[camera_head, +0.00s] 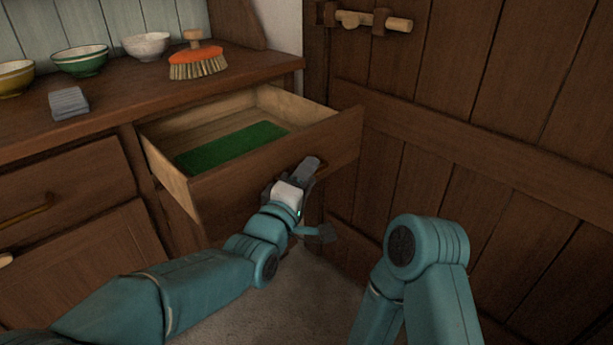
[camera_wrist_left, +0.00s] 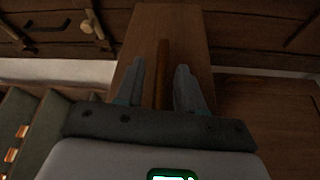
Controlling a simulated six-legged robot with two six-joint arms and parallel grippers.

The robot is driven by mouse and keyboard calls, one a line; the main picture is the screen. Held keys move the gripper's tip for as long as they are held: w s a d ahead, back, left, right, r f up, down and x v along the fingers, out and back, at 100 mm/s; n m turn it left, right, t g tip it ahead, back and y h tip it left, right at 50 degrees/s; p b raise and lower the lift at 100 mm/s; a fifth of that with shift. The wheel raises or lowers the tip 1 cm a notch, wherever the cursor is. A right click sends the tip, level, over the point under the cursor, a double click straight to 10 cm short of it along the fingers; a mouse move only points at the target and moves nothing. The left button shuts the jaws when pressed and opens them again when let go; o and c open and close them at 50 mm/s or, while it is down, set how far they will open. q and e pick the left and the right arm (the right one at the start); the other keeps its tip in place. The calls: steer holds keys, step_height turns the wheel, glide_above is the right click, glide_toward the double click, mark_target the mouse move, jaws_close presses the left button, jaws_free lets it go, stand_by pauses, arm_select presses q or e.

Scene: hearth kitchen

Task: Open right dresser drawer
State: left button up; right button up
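The right dresser drawer (camera_head: 235,192) is pulled well out, and its pale wooden inside with a green lining (camera_head: 232,147) shows. My left gripper (camera_head: 308,168) is at the drawer's bar handle (camera_head: 322,169). In the left wrist view, the fingers of the left gripper (camera_wrist_left: 160,68) stand on both sides of the handle (camera_wrist_left: 161,78), with a visible gap on each side. The gripper is open around the handle. My right arm shows at the lower right of the head view, but its gripper is out of view.
The dresser top (camera_head: 130,98) carries a scrub brush (camera_head: 198,62), a grey block (camera_head: 68,103), a white bowl (camera_head: 147,46), a green bowl (camera_head: 80,61) and a yellow bowl (camera_head: 14,78). A wooden door (camera_head: 460,130) stands close on the right of the drawer.

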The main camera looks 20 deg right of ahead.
arm_select(q)
steer(key=p+v, duration=0.2)
steer(key=v, duration=1.4)
steer(key=shift+s, duration=0.15)
arm_select(e)
steer(key=shift+s+a+r+g, duration=0.15)
steer(key=shift+s+r, duration=0.25)
steer(key=shift+r, duration=0.2)
steer(key=shift+s+r+g, duration=0.15)
steer(key=shift+s+r, duration=0.25)
steer(key=shift+r, duration=0.2)
arm_select(q)
steer(key=shift+a, duration=0.2)
arm_select(e)
steer(key=shift+a, duration=0.15)
